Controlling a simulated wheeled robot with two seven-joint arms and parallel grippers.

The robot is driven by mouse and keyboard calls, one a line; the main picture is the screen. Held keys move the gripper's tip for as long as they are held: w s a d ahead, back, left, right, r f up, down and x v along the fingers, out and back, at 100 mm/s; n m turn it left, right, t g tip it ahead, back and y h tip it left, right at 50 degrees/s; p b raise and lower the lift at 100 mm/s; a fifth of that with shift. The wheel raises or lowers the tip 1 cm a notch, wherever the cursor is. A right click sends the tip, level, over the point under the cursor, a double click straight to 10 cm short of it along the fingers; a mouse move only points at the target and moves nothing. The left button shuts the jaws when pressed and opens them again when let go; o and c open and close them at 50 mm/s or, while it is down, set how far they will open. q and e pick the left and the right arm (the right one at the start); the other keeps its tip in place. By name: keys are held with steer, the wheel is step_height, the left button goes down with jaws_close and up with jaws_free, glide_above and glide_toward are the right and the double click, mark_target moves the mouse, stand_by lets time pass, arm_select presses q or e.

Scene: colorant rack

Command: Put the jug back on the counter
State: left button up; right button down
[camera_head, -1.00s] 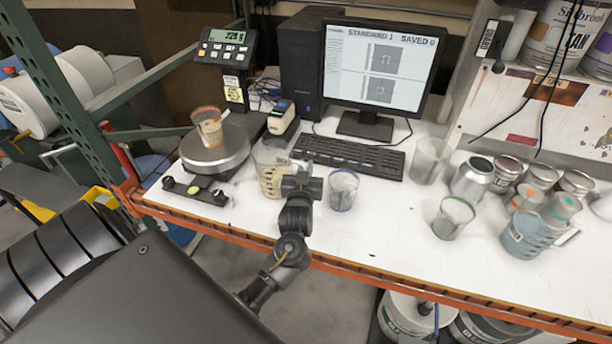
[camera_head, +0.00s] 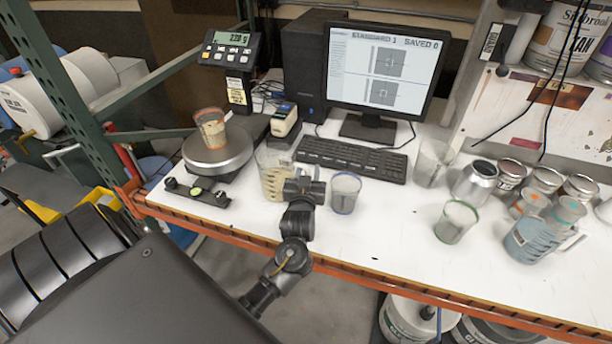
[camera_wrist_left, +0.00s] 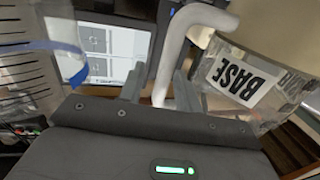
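The jug (camera_head: 275,183) is clear, with cream-coloured contents, and is upright at the counter's front edge, left of my left gripper (camera_head: 303,188). Whether its base touches the counter (camera_head: 395,225) is hidden. In the left wrist view the jug (camera_wrist_left: 250,85) shows at the right, with a white BASE label. Its pale handle (camera_wrist_left: 177,50) runs down between the two dark fingers of my left gripper (camera_wrist_left: 160,88). The fingers are apart, with the handle in the gap; I cannot tell whether both press on it. My right gripper is not in view.
A blue-rimmed cup (camera_head: 344,194) stands just right of my left gripper. The scale (camera_head: 218,152) with a cup (camera_head: 210,128) is at the left, and the keyboard (camera_head: 352,158) is behind. A green-rimmed cup (camera_head: 455,222) and several cans stand right. The counter's centre front is clear.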

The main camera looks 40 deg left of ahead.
arm_select(q)
steer(key=b+v, duration=0.2)
steer(key=v, duration=0.9)
steer(key=shift+s, duration=0.25)
steer(key=shift+d+f, duration=0.15)
